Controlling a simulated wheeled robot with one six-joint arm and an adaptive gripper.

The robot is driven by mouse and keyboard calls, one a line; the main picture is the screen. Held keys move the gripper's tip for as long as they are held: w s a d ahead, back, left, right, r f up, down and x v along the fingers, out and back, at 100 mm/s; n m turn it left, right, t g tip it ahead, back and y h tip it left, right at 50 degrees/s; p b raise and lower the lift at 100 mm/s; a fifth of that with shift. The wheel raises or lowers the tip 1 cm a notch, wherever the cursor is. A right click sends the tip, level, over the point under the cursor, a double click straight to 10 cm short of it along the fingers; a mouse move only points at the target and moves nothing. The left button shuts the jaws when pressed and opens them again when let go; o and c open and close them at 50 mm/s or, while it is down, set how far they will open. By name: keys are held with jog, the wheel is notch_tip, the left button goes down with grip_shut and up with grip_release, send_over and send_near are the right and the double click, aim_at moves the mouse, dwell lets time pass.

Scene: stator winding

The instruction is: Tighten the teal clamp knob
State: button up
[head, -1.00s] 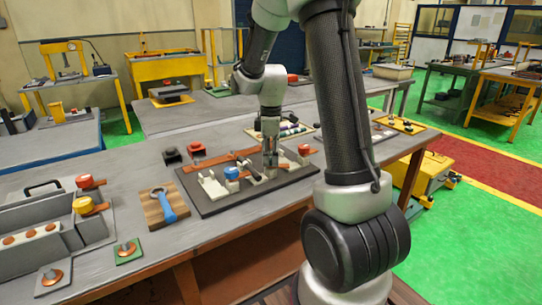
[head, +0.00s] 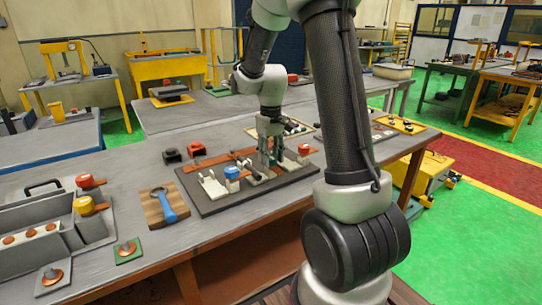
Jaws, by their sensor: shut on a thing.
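A dark fixture board (head: 212,207) lies on the grey bench, carrying a row of pale clamp blocks. A blue knob (head: 232,172) tops one clamp left of my gripper, and a red knob (head: 304,149) tops one to the right. My gripper (head: 265,163) points straight down over the middle clamp, between those two knobs. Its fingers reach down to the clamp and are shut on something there. No teal surface is clear to see; the fingers hide the top of this middle clamp, where a knob would sit.
A wooden block with a blue-handled tool (head: 166,205) lies left of the board. A grey tray (head: 40,225) with red and yellow knobs is farther left. Black and red parts (head: 172,155) sit behind the board. The bench's front edge is close.

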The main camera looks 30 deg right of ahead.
jog(key=m, duration=0.4)
jog(key=shift+w+r+m, duration=0.2)
jog(key=shift+w+m, duration=0.05)
jog(key=shift+m, duration=0.05)
jog(key=m, duration=0.3)
jog(key=shift+m, duration=0.4)
jog(key=m, duration=0.4)
jog(key=shift+m, duration=2.1)
jog(key=o, duration=0.8)
jog(key=shift+d, duration=0.1)
jog(key=shift+o, duration=1.2)
jog(key=shift+s+f, duration=0.1)
